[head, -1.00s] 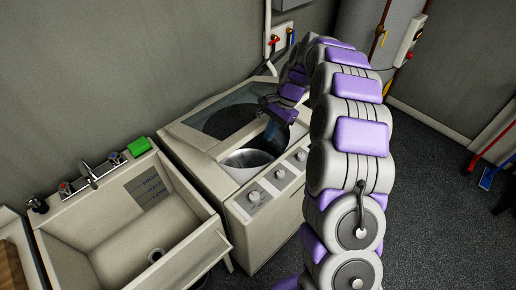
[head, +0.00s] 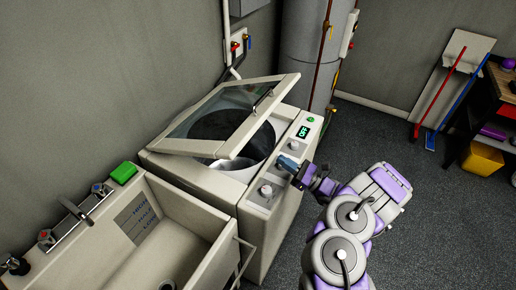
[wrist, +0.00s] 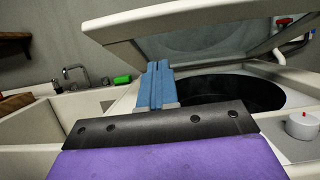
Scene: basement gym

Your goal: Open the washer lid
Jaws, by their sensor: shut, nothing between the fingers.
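The washer (head: 268,225) stands against the wall in the head view. Its glass-panelled lid (head: 277,90) is tilted partway up, with a gap between its raised edge and the drum opening. The dark round drum (head: 258,150) shows beneath it. In the wrist view the lid (wrist: 130,30) slants above the drum (wrist: 235,92). My gripper (head: 286,164) is shut and empty, at the front control panel near the knobs and apart from the lid. Its blue fingers (wrist: 156,85) are together in the wrist view and point toward the lid and drum.
A utility sink (head: 215,262) with a tap and green sponge (head: 124,172) adjoins the washer on the left. Pipes with valves (head: 240,42) and a water heater (head: 305,50) are behind. Open dark floor (head: 385,135) lies to the right. A yellow bin (head: 482,158) is at far right.

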